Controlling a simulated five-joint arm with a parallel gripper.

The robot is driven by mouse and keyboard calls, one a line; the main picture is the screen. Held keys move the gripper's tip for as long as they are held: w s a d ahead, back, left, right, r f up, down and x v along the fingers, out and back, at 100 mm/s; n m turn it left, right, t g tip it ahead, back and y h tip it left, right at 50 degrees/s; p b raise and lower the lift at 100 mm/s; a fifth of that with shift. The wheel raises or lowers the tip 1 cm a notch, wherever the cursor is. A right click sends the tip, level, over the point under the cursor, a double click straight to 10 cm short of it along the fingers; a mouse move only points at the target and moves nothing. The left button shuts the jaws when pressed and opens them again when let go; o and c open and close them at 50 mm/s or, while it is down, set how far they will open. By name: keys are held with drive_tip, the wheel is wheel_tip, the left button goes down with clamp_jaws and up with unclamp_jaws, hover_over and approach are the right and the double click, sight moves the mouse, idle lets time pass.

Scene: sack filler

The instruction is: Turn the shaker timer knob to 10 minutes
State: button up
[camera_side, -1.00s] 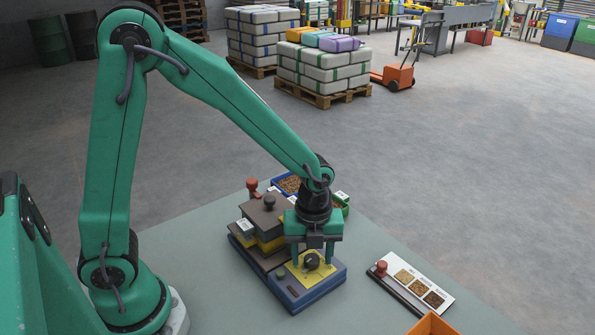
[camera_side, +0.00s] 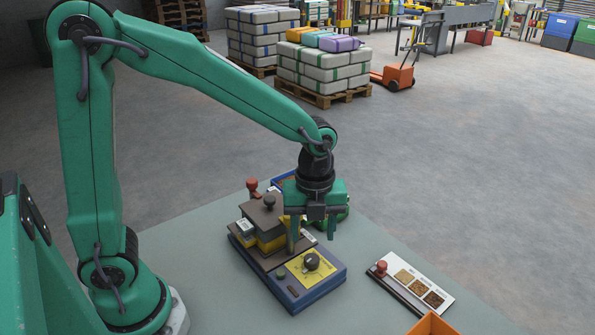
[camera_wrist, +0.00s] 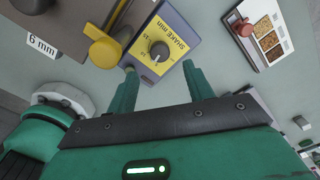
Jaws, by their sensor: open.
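The shaker timer knob (camera_side: 312,261) is a round black knob on a yellow plate (camera_side: 322,272) at the front of the blue shaker base (camera_side: 304,298). In the wrist view the knob (camera_wrist: 159,51) shows a pale pointer mark, and the plate reads "SHAKE min" (camera_wrist: 174,48). Some scale numbers show, but I cannot read which one the pointer meets. My gripper (camera_side: 312,243) is open and empty, above the knob and apart from it. In the wrist view its two fingers (camera_wrist: 160,70) are spread, with the knob beyond them.
The sieve stack (camera_side: 268,222) with a dark top knob stands just behind and left of the timer plate. A sample board (camera_side: 418,288) with a red-handled stamp (camera_side: 381,268) lies to the right. An orange bin (camera_side: 432,325) sits at the front edge. Bare bench lies between shaker and board.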

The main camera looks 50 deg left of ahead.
sight(313, 257)
drive_tip(key=shift+r, duration=0.4)
drive_tip(key=n, duration=0.3)
drive_tip(key=w+n+g, duration=0.1)
drive_tip(key=n, duration=0.1)
drive_tip(key=shift+d+f+n, duration=0.15)
drive_tip(key=shift+n, duration=0.25)
drive_tip(key=w+n+g, duration=0.1)
drive_tip(key=n, duration=0.4)
drive_tip(key=n+g, duration=0.1)
drive_tip(key=n, duration=0.5)
drive_tip(key=w+n+g+y, duration=0.1)
drive_tip(key=n, duration=0.4)
drive_tip(key=shift+w+d+f+n, duration=0.15)
drive_tip(key=shift+w+d+n, duration=0.1)
drive_tip(key=shift+w+n, duration=0.15)
drive_tip(key=shift+s+f, duration=0.1)
drive_tip(key=shift+f, duration=0.05)
drive_tip(key=shift+x, duration=3.8)
drive_tip(key=shift+s, duration=0.1)
